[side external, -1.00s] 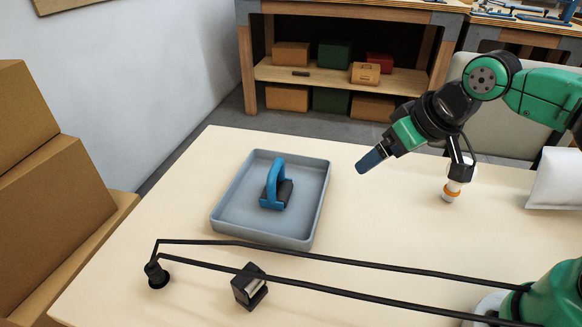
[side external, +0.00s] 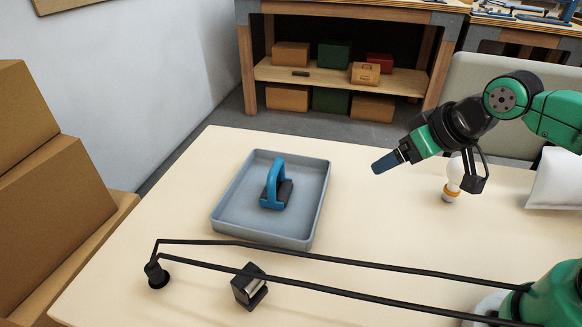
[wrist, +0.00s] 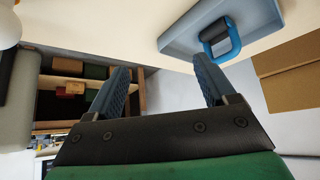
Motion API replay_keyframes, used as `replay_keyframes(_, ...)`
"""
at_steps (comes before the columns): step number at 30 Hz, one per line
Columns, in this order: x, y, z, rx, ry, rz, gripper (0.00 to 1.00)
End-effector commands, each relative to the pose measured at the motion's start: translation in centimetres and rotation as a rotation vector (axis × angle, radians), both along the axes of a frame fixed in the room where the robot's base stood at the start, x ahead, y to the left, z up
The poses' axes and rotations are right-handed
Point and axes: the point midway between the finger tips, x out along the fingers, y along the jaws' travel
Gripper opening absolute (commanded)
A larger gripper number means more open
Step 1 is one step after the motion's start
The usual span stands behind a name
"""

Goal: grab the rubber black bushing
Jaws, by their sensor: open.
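A small black cylindrical piece (side external: 157,275) stands on the table at the front left in the side view, at the end of two long black rods; it may be the rubber bushing, but I cannot tell for sure. My gripper (side external: 384,162) is in the air above the table, right of the grey tray and far from this piece. In the wrist view, its two blue fingers (wrist: 160,75) are spread with nothing between them. No clear bushing shows in the wrist view.
The grey tray (side external: 225,222) holds a blue-handled tool (side external: 275,185); both also show in the wrist view. A black and silver block (side external: 249,286) sits under the rods. A white bulb (side external: 451,190) with an orange band stands near my arm. Cardboard boxes (side external: 50,220) are at left.

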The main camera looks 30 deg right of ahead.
Motion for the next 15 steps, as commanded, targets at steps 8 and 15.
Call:
replay_keyframes(8,0.0,0.0,0.0,0.000,0.000,0.000,0.65)
replay_keyframes(15,2.1,2.5,0.5,0.176,-0.016,-0.086,0.65)
